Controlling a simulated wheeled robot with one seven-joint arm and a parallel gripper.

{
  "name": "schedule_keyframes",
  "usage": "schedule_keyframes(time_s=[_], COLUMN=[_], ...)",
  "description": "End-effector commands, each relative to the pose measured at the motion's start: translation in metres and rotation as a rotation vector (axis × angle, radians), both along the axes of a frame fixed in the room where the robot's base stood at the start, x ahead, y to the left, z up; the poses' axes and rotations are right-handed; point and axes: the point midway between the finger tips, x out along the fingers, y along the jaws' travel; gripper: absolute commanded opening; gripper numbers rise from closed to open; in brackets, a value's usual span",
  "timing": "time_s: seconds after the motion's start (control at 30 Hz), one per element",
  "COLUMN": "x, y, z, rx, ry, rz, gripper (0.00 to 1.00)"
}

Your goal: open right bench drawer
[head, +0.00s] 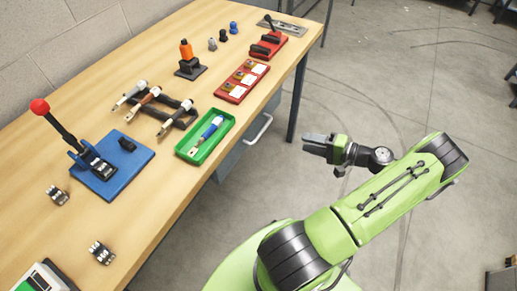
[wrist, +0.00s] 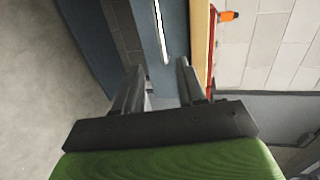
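The bench drawer (head: 230,160) is a blue-grey front under the bench's right-hand edge, partly hidden by the bench top. Its pale bar handle (head: 262,129) sticks out from it. My gripper (head: 308,144) is to the right of the handle, apart from it, over the open floor. In the wrist view, my gripper (wrist: 161,78) has its two fingers spread with nothing between them. The handle (wrist: 162,35) shows beyond the fingertips, against the blue drawer front (wrist: 145,30). I cannot tell for certain whether the drawer is fully closed.
The wooden bench top (head: 165,215) holds a green tray (head: 182,151), a red tray (head: 232,98), a blue lever fixture (head: 130,172) and an orange-topped tool (head: 187,50). A dark bench leg (head: 298,100) stands beyond the handle.

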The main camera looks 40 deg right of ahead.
Motion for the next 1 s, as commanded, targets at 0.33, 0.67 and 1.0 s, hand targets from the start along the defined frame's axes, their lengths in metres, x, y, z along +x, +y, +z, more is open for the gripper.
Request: schedule_keyframes(time_s=[0.33, 0.67, 1.0], x=[0.045, 0.119, 0.142], y=[0.016, 0.042, 0.049], z=[-0.014, -0.03, -0.034], rx=[0.013, 0.011, 0.011], ry=[-0.021, -0.02, -0.019], rz=[-0.016, -0.017, -0.021], gripper=[0.4, 0.4, 0.4])
